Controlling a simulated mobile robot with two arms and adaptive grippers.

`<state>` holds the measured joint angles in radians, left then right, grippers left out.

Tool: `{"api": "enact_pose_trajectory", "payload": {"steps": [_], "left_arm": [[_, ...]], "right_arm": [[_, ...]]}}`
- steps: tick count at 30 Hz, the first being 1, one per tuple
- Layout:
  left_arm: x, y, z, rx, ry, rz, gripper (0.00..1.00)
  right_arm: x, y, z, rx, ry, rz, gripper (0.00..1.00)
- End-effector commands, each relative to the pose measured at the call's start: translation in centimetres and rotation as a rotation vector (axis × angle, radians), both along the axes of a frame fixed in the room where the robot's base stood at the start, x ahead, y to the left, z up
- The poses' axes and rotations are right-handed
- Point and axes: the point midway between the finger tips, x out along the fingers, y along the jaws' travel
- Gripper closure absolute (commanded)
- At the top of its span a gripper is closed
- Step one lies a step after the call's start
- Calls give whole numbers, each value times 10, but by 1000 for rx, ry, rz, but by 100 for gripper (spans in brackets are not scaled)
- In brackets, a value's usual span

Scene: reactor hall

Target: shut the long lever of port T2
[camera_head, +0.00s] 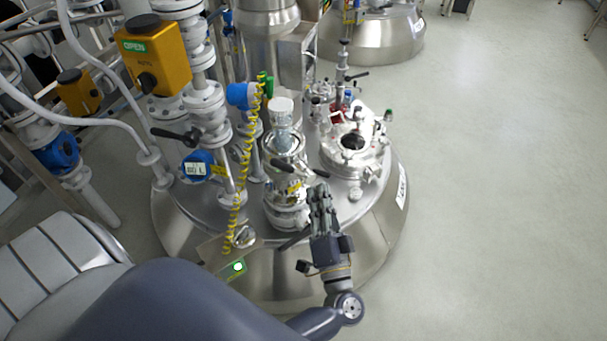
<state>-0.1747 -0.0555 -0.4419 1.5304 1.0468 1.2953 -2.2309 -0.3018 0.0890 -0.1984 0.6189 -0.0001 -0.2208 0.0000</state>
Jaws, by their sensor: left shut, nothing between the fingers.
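My left gripper (320,196) is shut and empty, with its fingers pointing away from me over the front of the steel vessel's lid. A metal port fitting (288,200) with a clear glass piece (281,122) on top stands just left of my fingers. A black lever handle (284,166) sticks out from the upper part of this fitting. A dark bar (294,241) shows low beside my gripper. No T2 label is readable, so I cannot tell which handle is the long lever. Whether my fingers touch the fitting is unclear. My right gripper is not in view.
A round manway (353,150) sits on the vessel lid to the right. Pipes, an orange actuator marked OPEN (152,55) and a yellow coiled hose (243,170) crowd the left. A second vessel (372,35) stands behind. The floor (500,180) on the right is clear.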

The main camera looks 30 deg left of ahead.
Motion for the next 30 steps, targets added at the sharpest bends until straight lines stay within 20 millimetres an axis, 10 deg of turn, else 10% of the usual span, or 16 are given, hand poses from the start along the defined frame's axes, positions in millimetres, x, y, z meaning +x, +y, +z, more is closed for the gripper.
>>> {"api": "enact_pose_trajectory", "payload": {"steps": [19,30], "left_arm": [[73,68,37,15,12,9,100],[45,84,8,11,15,8,100]], "right_arm": [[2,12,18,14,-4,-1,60],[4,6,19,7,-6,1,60]]}}
